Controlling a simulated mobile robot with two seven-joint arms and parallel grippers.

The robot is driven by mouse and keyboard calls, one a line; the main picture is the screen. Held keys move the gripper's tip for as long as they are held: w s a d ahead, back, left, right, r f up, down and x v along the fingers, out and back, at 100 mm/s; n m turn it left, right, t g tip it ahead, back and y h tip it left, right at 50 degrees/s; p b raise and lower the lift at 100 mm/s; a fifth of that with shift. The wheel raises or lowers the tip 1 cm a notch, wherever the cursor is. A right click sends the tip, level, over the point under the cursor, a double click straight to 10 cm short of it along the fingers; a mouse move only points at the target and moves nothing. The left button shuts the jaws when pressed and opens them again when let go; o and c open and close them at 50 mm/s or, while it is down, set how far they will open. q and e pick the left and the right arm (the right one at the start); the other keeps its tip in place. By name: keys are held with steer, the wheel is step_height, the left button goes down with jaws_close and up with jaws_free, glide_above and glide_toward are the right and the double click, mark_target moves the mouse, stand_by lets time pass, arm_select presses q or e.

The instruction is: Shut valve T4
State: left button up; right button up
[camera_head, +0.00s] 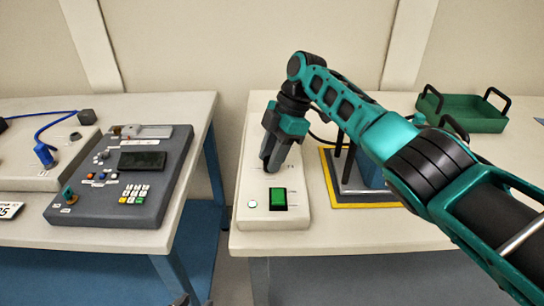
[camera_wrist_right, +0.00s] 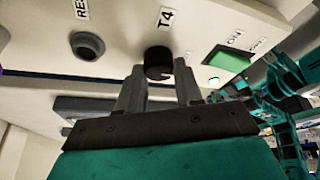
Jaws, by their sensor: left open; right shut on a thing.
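In the head view my right gripper (camera_head: 272,160) points down at the white box (camera_head: 250,172) and hides the knob. Only a small dark tip of my left gripper (camera_head: 182,299) shows at the bottom edge of the head view, away from the panel; it is open.
A green rocker switch (camera_head: 278,198) and a lit green lamp (camera_head: 252,204) sit on the box's near end. A grey knob (camera_wrist_right: 87,46) sits beside T4. A yellow-edged mat (camera_head: 375,205), a green tray (camera_head: 465,112) and a grey keypad console (camera_head: 125,178) stand nearby.

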steer(key=o, duration=1)
arm_select(q)
steer(key=shift+a, duration=0.15)
arm_select(e)
steer(key=shift+o, duration=0.2)
arm_select(q)
steer(key=shift+s+a+r+p, duration=0.2)
steer(key=shift+a+p, duration=0.1)
steer(key=shift+p, duration=0.5)
arm_select(e)
steer(key=v, duration=1.2)
steer(key=shift+r, duration=0.4)
steer(key=shift+d, duration=0.1)
